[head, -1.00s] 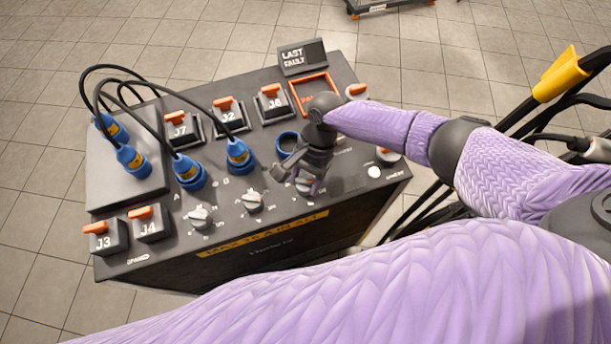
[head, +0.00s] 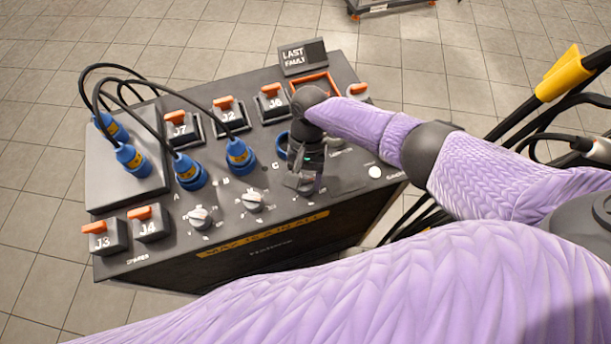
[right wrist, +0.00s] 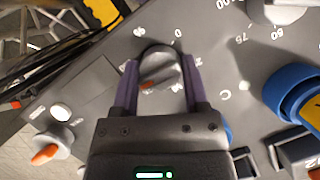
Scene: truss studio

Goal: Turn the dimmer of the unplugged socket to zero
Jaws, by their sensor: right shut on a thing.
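The blue unplugged socket (head: 283,143) is an open ring, partly hidden by my right gripper (head: 305,188). Its dimmer is the knob near the letter C, mostly covered by the gripper in the head view. In the right wrist view the grey dimmer knob (right wrist: 161,68) sits between the two fingers of the right gripper (right wrist: 160,75), which is shut on it. The knob's orange mark points to the lower left there, away from the printed 0 at the upper right. My left gripper is not in view.
Two other knobs (head: 200,217) (head: 253,200) sit left of the gripped one. Blue plugs (head: 190,173) (head: 240,155) with black cables fill the neighbouring sockets. Orange-levered switches J7 (head: 181,128), J2 (head: 229,117) and J6 (head: 272,104) stand behind. Yellow-wrapped cables (head: 560,75) hang at the right.

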